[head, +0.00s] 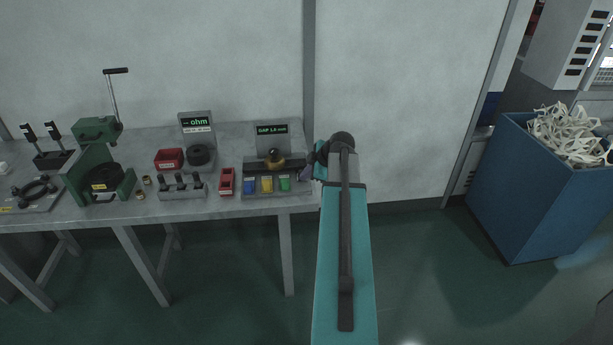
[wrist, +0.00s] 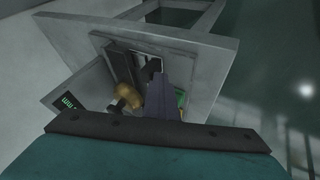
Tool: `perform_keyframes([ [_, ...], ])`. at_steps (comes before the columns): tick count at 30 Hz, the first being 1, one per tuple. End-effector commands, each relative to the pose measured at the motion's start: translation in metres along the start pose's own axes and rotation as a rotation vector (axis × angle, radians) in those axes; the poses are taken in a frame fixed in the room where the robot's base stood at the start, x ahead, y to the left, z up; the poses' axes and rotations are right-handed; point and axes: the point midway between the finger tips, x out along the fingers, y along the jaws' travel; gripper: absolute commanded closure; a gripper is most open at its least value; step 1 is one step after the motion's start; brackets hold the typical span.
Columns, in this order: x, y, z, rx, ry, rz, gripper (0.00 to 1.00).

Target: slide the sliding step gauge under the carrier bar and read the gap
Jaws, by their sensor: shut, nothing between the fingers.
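The gap station stands at the right end of the bench in the head view. Its display (head: 272,129) shows green text starting with GAP; the digits are too small to read surely. A dark carrier bar (head: 259,168) lies across it, with a brass-coloured round part (head: 274,160) at its middle. Blue, yellow and green blocks (head: 267,184) sit along its front, perhaps the step gauge; I cannot tell. My gripper (wrist: 160,95) is shut and empty, pointing down at the station in the wrist view, beside the brass part (wrist: 131,90). Contact cannot be judged. My arm mostly hides the gripper in the head view.
A blue bin (head: 540,185) of pale strips stands at right. Floor between is clear.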

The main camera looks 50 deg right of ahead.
Motion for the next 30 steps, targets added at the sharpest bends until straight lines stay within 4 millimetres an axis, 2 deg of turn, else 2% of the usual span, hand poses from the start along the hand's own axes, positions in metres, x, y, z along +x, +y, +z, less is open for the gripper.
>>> perform_keyframes([
  [12,-0.015,-0.033,-0.006,-0.003,0.002,-0.008,1.00],
  [30,-0.084,-0.031,-0.007,-0.004,0.001,-0.010,1.00],
])
